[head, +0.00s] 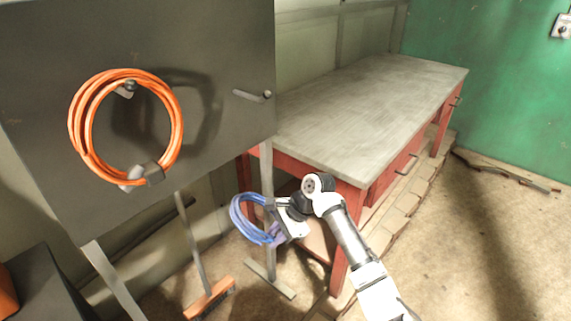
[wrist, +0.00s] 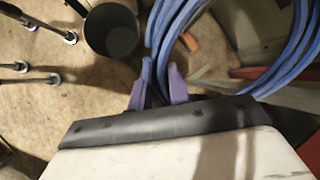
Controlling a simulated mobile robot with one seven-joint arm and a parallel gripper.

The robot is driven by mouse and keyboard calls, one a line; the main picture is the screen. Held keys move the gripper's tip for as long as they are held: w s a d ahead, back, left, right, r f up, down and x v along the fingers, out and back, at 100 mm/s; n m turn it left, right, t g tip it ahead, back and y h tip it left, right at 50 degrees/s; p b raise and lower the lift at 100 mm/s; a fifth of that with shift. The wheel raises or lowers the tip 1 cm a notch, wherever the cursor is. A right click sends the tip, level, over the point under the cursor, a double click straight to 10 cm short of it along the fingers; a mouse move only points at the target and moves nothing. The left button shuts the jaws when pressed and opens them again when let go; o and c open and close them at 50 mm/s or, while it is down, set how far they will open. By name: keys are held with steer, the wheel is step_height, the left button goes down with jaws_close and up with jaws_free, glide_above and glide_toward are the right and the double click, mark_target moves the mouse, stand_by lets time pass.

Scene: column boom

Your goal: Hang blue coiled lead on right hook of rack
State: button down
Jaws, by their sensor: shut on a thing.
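The blue coiled lead (head: 245,220) hangs from my gripper (head: 277,237), below and to the left of the bench top in the head view. In the wrist view the blue coil (wrist: 297,48) fills the upper right, and my gripper's purple fingertips (wrist: 160,85) are closed on a short blue part of it. The rack is a dark upright panel (head: 215,50) at the left. Its right hook (head: 266,95) is a bare metal peg near the panel's right edge. The lead is apart from the panel, lower than the right hook.
An orange coil (head: 178,130) hangs on the panel's left hook. A red workbench with a grey top (head: 360,105) stands right of the panel. A broom (head: 209,298) stands below the panel. In the wrist view, a dark bin (wrist: 112,32) is on the floor.

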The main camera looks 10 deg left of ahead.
steer(key=s+d+r+m+t+y, duration=0.25)
steer(key=r+m+t+y, duration=0.2)
steer(key=r, duration=1.05)
steer(key=s+d+r+m+t+y, duration=0.1)
steer(key=s+r+m+t+y, duration=0.3)
steer(key=r, duration=1)
steer(key=w+a+f+n+g+b, duration=0.1)
steer(key=w+a+b, duration=0.1)
steer(key=w+a, duration=0.5)
steer(key=a+y, duration=0.1)
steer(key=a, duration=0.1)
steer(key=shift+w+a+f, duration=0.3)
steer(key=shift+w+a, duration=0.05)
steer(key=shift+w, duration=0.05)
steer(key=shift+f, duration=0.15)
steer(key=c, duration=1.2)
jaws_free()
steer(key=shift+c, duration=0.2)
steer(key=shift+f, duration=0.1)
